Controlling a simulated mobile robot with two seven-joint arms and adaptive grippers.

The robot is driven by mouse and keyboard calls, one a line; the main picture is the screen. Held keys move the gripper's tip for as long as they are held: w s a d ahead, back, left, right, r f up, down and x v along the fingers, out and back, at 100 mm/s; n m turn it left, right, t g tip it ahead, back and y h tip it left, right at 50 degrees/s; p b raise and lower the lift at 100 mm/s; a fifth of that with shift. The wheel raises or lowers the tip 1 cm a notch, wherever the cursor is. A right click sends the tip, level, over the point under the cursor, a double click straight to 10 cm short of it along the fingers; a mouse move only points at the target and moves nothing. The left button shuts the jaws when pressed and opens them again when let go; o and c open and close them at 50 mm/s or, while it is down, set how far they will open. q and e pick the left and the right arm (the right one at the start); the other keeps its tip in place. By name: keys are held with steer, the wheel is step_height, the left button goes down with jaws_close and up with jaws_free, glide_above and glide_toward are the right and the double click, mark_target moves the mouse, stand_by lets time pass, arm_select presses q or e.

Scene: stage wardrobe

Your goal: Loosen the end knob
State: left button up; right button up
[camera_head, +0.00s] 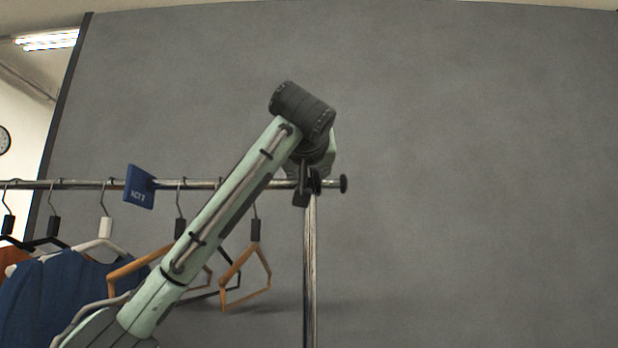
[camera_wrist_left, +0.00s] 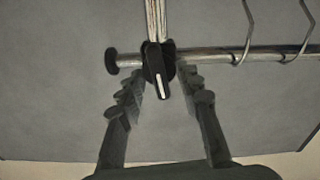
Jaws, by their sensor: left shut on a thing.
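The end knob (camera_wrist_left: 156,66) is black with a white stripe on its lever-like grip. It sits where the rail (camera_wrist_left: 210,54) meets the upright post (camera_wrist_left: 156,18); in the wrist view the stripe points down and slightly right. My left gripper (camera_wrist_left: 163,78) has one finger on each side of the knob and is shut on it, though the exact contact is hard to see. In the head view my left gripper (camera_head: 306,186) is at the rail's right end, and my wrist and fingers hide most of the knob. My right gripper is not in view.
A round black end cap (camera_head: 343,184) closes the rail just right of the post (camera_head: 310,270). Several hangers, an orange one (camera_head: 246,276) nearest, and blue clothing (camera_head: 60,300) hang to the left. A blue tag (camera_head: 139,187) sits on the rail. The right side is clear.

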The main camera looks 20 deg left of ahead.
arm_select(q)
steer(key=n+b, duration=0.2)
steer(key=n, duration=0.1)
steer(key=n+b, duration=0.1)
steer(key=n, duration=0.1)
steer(key=shift+f, duration=0.25)
steer(key=shift+n, duration=1)
steer(key=shift+a+f+n+p, duration=0.15)
steer(key=shift+n+p, duration=0.1)
steer(key=shift+n, duration=2.1)
steer(key=shift+a+f+n+p, duration=0.1)
steer(key=shift+n+p, duration=0.15)
steer(key=shift+n, duration=2.1)
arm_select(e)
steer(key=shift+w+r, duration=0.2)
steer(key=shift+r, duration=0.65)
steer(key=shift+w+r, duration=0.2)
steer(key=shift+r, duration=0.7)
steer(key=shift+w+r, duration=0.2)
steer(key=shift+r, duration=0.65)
